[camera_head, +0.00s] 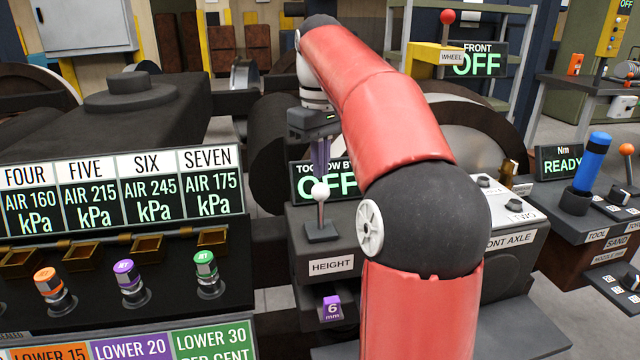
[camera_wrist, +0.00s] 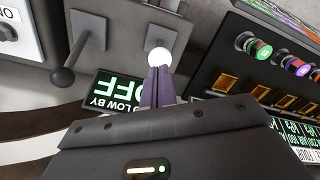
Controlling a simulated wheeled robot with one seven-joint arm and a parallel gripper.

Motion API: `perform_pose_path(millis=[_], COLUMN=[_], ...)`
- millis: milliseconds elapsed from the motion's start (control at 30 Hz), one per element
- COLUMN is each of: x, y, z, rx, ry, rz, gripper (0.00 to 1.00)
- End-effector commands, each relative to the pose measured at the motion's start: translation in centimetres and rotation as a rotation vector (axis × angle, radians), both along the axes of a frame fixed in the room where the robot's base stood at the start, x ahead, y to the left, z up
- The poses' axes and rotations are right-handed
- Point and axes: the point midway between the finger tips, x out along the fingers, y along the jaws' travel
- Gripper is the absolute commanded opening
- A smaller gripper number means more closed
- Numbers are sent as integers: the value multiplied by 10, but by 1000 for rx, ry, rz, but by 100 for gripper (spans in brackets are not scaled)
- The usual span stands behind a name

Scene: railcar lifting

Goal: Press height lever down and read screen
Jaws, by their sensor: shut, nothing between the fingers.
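The height lever is a thin stick with a white ball knob (camera_head: 320,192), standing upright on a grey base above the HEIGHT label (camera_head: 331,265). In the wrist view the white knob (camera_wrist: 159,57) is just beyond the fingertips. My gripper (camera_head: 320,178) points down, its slim purple-grey fingers shut and empty, right above the knob. Whether they touch it I cannot tell. The fingers also show in the wrist view (camera_wrist: 158,72). The screen (camera_head: 303,181), partly hidden behind my arm and gripper, has a "TOO LOW BY" heading and reads OFF in green. It shows upside down in the wrist view (camera_wrist: 104,90).
A second lever with a dark knob (camera_wrist: 62,77) stands beside the height lever. A panel (camera_head: 120,190) with kPa readings and coloured plugs is at left. A purple "6 mm" tag (camera_head: 332,309) is below HEIGHT. My red arm covers the centre right.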

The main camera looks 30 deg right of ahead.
Motion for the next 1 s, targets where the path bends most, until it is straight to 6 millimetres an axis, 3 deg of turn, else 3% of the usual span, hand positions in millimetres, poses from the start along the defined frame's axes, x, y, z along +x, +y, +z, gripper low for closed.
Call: perform_pose_path(millis=[1000], x=[0], y=[0], z=[-29], rx=[0], ry=[0], rz=[1], gripper=[0])
